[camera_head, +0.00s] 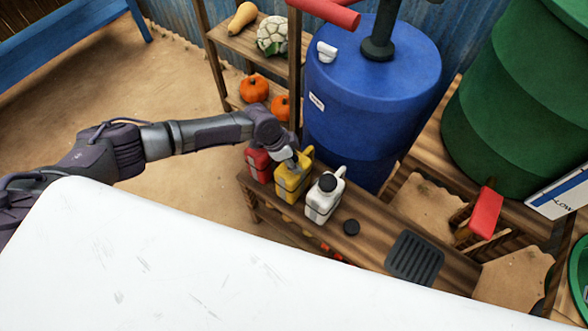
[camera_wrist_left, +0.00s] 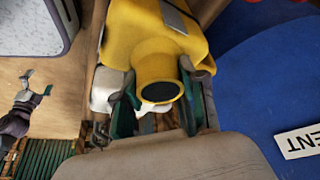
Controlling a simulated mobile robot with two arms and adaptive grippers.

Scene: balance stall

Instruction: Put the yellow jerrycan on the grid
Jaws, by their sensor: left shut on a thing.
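The yellow jerrycan (camera_head: 290,183) stands on the low wooden bench between a red and a white jerrycan. My left gripper (camera_head: 291,162) reaches it from above and is shut on its top part. In the left wrist view the yellow jerrycan (camera_wrist_left: 150,35) fills the upper middle, its round dark mouth toward the camera, with the left gripper's fingers (camera_wrist_left: 155,103) on both sides of the neck. The dark grid (camera_head: 415,258) lies at the right end of the bench, with nothing on it. My right gripper is not clearly seen in the head view; a gripper (camera_wrist_left: 38,92) shows open at the left of the wrist view.
A red jerrycan (camera_head: 259,164) and a white jerrycan (camera_head: 325,198) flank the yellow one. A blue barrel (camera_head: 345,120) stands behind the bench. A red-topped stool (camera_head: 486,213) is at the right.

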